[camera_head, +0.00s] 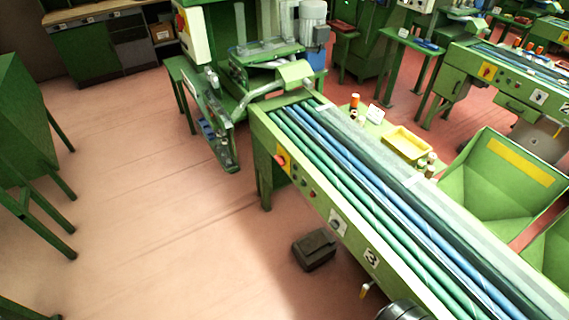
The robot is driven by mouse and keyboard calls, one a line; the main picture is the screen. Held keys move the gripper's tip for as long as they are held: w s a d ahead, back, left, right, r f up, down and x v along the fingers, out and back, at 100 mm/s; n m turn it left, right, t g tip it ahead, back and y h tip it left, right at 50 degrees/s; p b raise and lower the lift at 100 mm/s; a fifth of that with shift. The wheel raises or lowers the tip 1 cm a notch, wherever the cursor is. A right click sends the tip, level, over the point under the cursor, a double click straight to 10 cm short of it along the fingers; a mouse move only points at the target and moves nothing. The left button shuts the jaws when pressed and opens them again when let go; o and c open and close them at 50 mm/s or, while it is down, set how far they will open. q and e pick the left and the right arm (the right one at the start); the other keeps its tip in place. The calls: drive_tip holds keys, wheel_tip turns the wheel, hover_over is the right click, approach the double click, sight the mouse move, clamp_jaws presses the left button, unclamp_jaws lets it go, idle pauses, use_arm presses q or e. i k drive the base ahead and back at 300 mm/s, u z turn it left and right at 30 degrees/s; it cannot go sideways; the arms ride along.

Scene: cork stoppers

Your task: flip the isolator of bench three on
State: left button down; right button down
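The bench marked 3 (324,210) is a long green bench with blue and green rods along its top, running from the centre to the bottom right. Its number plate (371,258) is on the front face. The isolator (282,160), a red knob on a yellow plate, is near the far left end of that face. The knob's setting is too small to tell. Small buttons (304,183) and a white-plated dial (337,222) sit between isolator and number.
A dark box (314,250) lies on the floor close to the bench front. A green machine (215,110) stands beyond the bench's far end. Another bench with a similar red-yellow switch (487,71) is at upper right.

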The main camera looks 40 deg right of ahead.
sight(280, 160)
drive_tip(key=z, duration=0.85)
